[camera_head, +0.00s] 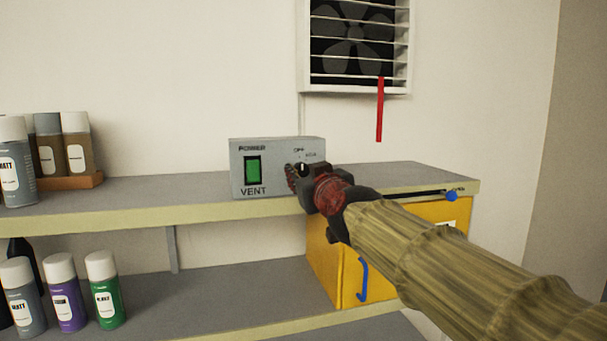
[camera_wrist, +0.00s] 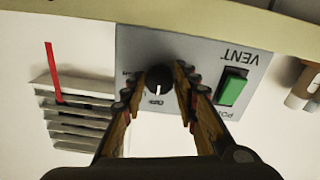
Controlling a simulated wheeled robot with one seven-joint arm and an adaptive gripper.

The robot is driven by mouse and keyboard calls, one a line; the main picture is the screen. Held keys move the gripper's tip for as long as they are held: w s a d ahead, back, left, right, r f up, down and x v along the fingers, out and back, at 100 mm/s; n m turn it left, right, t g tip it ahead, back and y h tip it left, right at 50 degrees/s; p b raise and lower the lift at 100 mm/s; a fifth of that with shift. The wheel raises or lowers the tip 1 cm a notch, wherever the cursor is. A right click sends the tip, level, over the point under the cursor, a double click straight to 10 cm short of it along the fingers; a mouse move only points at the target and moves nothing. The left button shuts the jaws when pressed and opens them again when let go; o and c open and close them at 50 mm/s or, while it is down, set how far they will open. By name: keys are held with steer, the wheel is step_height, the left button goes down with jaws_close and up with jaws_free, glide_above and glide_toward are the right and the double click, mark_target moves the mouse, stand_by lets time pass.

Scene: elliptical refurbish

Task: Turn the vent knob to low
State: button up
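The vent control box (camera_head: 278,185) is grey, with VENT and POWER lettering, and stands on the upper shelf. Its green power switch (camera_head: 253,170) also shows in the wrist view (camera_wrist: 232,89). The black round vent knob (camera_wrist: 159,79) shows in the wrist view, which is upside down. Its white mark points toward the OFF label. My gripper (camera_wrist: 160,72) has one finger on each side of the knob, with what seem to be slim gaps. Contact is not clear. In the head view my gripper (camera_head: 296,176) covers most of the knob and part of the dial lettering.
A fan vent (camera_head: 353,45) with slats and a hanging red strip (camera_head: 380,110) is on the wall. A yellow cabinet (camera_head: 325,264) with a blue handle is under the upper shelf (camera_head: 150,192). Spray cans (camera_head: 78,145) stand at the left on both shelves.

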steer(key=c, duration=0.6)
steer(key=shift+m, duration=0.3)
steer(key=m, duration=0.4)
steer(key=shift+m, duration=2.1)
steer(key=o, duration=1.1)
steer(key=shift+c, duration=0.2)
steer(key=shift+o, duration=0.4)
